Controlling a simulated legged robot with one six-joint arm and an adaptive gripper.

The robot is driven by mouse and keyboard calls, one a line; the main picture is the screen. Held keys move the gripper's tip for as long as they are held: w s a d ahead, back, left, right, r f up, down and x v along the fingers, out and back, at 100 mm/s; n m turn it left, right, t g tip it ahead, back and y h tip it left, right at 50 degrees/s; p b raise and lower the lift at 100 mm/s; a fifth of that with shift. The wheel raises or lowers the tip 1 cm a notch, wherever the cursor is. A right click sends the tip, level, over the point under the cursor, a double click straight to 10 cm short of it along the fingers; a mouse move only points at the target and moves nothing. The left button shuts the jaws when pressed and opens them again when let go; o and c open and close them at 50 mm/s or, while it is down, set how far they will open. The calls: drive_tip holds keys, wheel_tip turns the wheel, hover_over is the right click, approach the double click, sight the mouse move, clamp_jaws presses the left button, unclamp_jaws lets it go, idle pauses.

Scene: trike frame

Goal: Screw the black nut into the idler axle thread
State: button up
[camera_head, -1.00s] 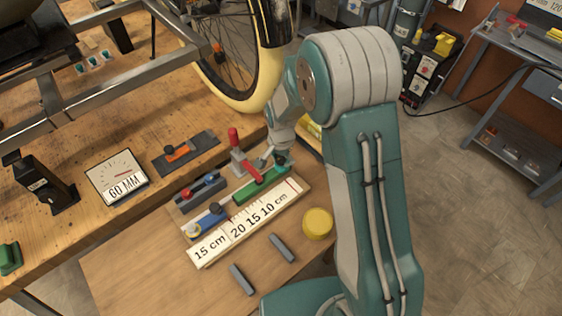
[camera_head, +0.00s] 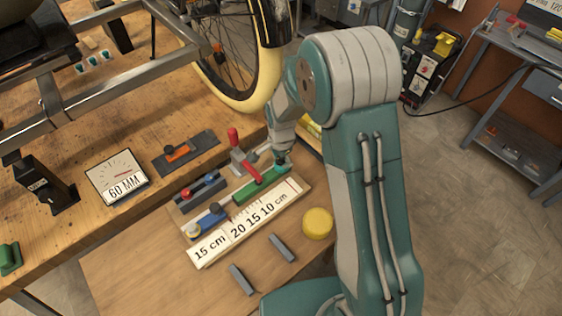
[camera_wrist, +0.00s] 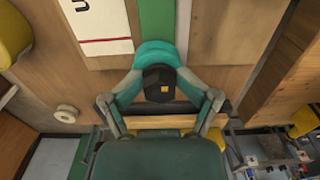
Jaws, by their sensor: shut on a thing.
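My gripper (camera_head: 281,161) is low over the far right end of the green fixture on the small bench, beside a red-handled clamp. In the wrist view my gripper (camera_wrist: 157,58) has its teal fingers closed around a black nut (camera_wrist: 160,86) with a small yellow square on it. In the head view the nut is too small to make out. I cannot pick out the idler axle thread in either view; the wrist and fingers cover the spot below.
A yellow round piece (camera_head: 318,223) and two grey bars lie nearer. The wheel (camera_head: 246,90) stands behind.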

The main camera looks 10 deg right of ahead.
drive_tip(key=o, duration=0.4)
drive_tip(key=shift+s+f, duration=0.15)
drive_tip(key=shift+f, duration=0.05)
drive_tip(key=shift+c, duration=0.9)
drive_tip(key=shift+n, duration=0.9)
drive_tip(key=shift+n, duration=0.8)
drive_tip(key=shift+n, duration=0.9)
drive_tip(key=shift+n, duration=0.8)
